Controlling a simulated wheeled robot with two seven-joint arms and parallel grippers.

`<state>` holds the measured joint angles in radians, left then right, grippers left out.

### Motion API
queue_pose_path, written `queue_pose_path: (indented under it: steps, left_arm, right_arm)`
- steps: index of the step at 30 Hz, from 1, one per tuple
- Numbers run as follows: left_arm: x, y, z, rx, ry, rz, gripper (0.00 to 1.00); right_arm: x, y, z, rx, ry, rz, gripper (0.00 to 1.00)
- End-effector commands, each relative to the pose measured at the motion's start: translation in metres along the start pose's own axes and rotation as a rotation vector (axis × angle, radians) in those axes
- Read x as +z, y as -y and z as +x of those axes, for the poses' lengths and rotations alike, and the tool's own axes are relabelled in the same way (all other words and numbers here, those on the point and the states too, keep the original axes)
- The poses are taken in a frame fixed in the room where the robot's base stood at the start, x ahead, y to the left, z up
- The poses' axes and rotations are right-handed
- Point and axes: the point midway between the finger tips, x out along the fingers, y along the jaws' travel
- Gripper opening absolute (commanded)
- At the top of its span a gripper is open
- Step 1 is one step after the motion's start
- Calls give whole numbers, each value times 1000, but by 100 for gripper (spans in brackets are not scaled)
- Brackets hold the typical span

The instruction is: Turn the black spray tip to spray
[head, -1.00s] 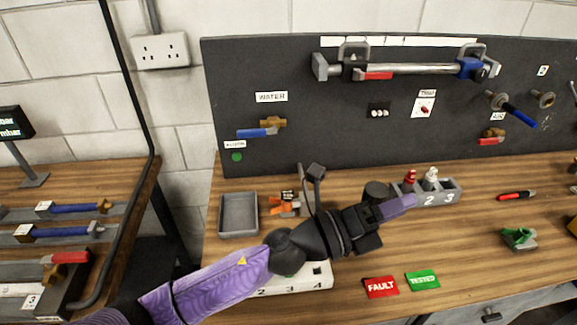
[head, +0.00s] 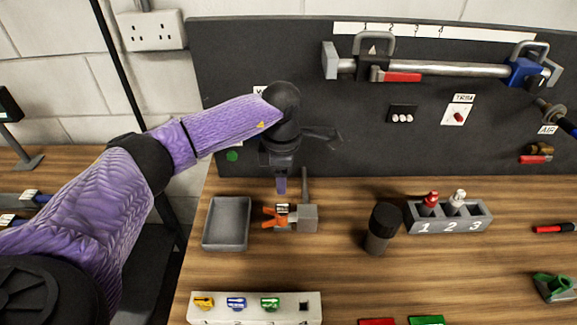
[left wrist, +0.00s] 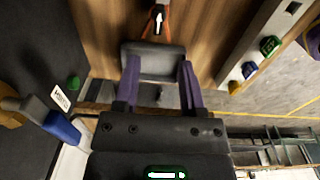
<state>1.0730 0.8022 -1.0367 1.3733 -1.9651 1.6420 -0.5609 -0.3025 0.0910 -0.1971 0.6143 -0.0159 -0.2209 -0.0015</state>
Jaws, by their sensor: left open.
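The black spray tip (head: 282,209) sits in an orange guard (head: 270,221) on a grey block with an upright post, standing on the bench. In the left wrist view a white arrow shows on the dark tip (left wrist: 158,20), at the top of the picture between the orange guard sides. My left gripper (head: 281,188) points down above and just behind the tip in the head view. It is open and empty, with its two purple fingers apart in the left wrist view (left wrist: 160,75), not touching the tip. My right gripper is not in view.
A grey tray (head: 207,236) lies left of the guard. A white rack (head: 254,315) in front holds yellow, blue and green tips, with an empty-looking fourth slot. A black cylinder (head: 380,235) and a numbered grey holder (head: 450,224) stand to the right. A black panel rises behind.

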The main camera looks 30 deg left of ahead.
Motion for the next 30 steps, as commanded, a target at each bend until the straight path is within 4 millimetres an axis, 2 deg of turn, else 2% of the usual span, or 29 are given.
queue_pose_path:
  steps: [3, 15, 18, 30]
  left_arm:
    - [0, 0, 22, -2, 0, 0, 51]
    - [1, 0, 85, -3, 2, 0, 51]
    - [1, 1, 90, -2, 2, 1, 51]
    - [1, 0, 88, -1, 3, 1, 51]
  right_arm:
    - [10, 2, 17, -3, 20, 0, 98]
    - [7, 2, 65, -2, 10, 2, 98]
    - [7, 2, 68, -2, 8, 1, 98]
    - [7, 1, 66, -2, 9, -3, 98]
